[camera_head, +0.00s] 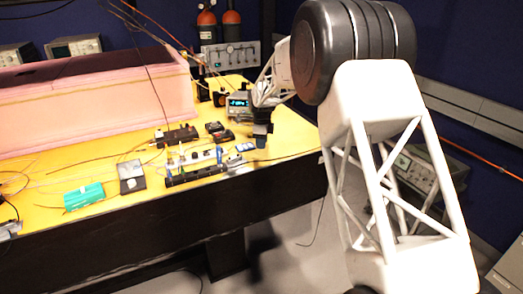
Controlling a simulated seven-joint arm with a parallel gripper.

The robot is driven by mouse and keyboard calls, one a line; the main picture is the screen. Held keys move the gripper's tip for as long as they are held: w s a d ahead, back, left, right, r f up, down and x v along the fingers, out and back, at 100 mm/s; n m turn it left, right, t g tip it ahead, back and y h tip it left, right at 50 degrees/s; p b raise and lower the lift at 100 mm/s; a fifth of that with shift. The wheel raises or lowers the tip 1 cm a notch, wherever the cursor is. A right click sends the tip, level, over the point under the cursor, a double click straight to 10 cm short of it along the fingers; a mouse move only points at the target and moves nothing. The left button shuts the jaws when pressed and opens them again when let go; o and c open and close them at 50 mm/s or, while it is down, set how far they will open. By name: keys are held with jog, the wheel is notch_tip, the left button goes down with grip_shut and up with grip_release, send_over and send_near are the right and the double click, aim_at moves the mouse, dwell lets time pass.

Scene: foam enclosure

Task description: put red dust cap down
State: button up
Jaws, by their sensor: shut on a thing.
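My gripper (261,135) points down over the right end of the yellow table (290,140), near its front right edge. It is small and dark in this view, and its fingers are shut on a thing. The held thing, taken to be the red dust cap, is too small and hidden to make out. I cannot tell whether the gripper touches the table top. No red cap can be picked out elsewhere on the table.
A black rack (195,176) with small parts stands left of my gripper. Further left are a black-and-white box (131,177) and a green block (84,196). A pink foam enclosure (95,105) fills the back left. Thin cables cross the table. The table's right end looks fairly clear.

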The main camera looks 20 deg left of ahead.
aim_at(261, 155)
jog(key=shift+f, duration=0.1)
jog(key=shift+f, duration=1.65)
jog(key=shift+f, duration=0.1)
jog(key=o, duration=0.9)
notch_tip(261, 155, up, 12)
jog(key=shift+r, duration=0.1)
jog(key=shift+d, duration=0.1)
